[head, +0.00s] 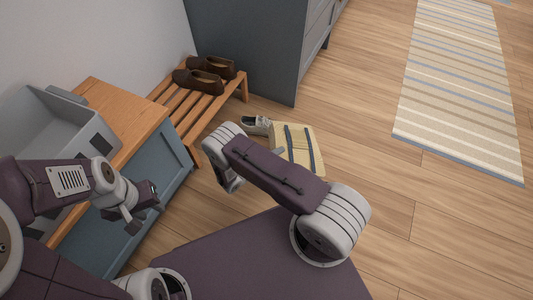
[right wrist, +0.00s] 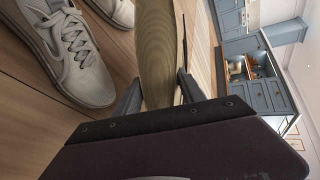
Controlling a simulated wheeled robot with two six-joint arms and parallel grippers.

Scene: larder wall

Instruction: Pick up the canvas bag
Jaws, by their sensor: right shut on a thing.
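The canvas bag (head: 301,146) is beige with dark straps. In the head view it is on or just above the wood floor beyond my right forearm; I cannot tell if it touches the floor. In the right wrist view the bag (right wrist: 156,45) stands between the two fingers of my right gripper (right wrist: 157,92), which is shut on it. My right forearm hides most of that gripper in the head view. My left gripper (head: 143,215) is beside the blue-grey cabinet, away from the bag. Its fingers look apart and empty.
Pale sneakers (right wrist: 72,45) lie close beside the bag. A slatted wooden rack (head: 205,104) with brown shoes (head: 205,80) stands behind. A grey bin (head: 50,125) sits on the wood-topped cabinet (head: 150,180) at left. Open floor and a striped rug (head: 462,85) lie to the right.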

